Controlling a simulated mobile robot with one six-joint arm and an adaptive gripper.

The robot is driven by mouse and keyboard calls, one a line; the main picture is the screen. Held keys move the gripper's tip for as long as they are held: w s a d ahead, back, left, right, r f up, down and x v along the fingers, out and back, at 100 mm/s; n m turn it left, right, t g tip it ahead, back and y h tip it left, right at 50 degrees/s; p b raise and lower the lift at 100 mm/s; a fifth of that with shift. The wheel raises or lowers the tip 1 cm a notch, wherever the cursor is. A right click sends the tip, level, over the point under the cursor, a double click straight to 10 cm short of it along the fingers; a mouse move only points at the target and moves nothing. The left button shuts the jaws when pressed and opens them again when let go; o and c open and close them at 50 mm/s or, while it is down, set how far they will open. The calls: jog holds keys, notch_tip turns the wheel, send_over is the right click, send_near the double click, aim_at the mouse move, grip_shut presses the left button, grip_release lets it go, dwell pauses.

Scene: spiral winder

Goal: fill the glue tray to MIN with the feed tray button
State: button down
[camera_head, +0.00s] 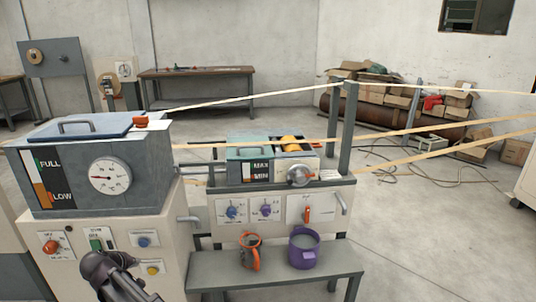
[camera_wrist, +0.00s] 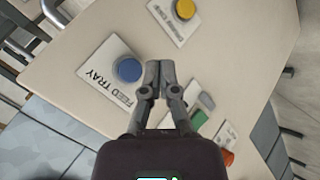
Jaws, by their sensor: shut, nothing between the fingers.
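The glue tray (camera_head: 234,172) is in the middle of the head view, with a dark MAX/MIN gauge (camera_head: 258,171) on its front. The fill level is too small to read. The blue feed tray button (camera_head: 143,240) is on the pale panel below the left tank. In the wrist view the blue button (camera_wrist: 128,69) stands beside its FEED TRAY label (camera_wrist: 104,77). My gripper (camera_wrist: 160,68) is shut and empty. Its fingertips appear just right of the button in the wrist view; I cannot tell their height above the panel.
A yellow button (camera_wrist: 185,9) and a green switch (camera_wrist: 206,101) are near the fingers. The grey tank (camera_head: 80,165) with FULL/LOW gauge stands above the panel. An orange jug (camera_head: 250,252) and a purple pot (camera_head: 304,250) stand on the bench (camera_head: 275,275).

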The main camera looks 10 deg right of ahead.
aim_at(144, 243)
jog(key=shift+s, duration=0.1)
dwell(0.3)
jog(key=shift+s+a, duration=0.15)
jog(key=shift+s, duration=1.7)
jog(key=shift+w, duration=0.2)
jog(key=w, duration=0.8)
jog(key=shift+w+d, duration=0.2)
jog(key=shift+d, duration=0.15)
jog(key=shift+w, duration=0.9)
dwell(3.5)
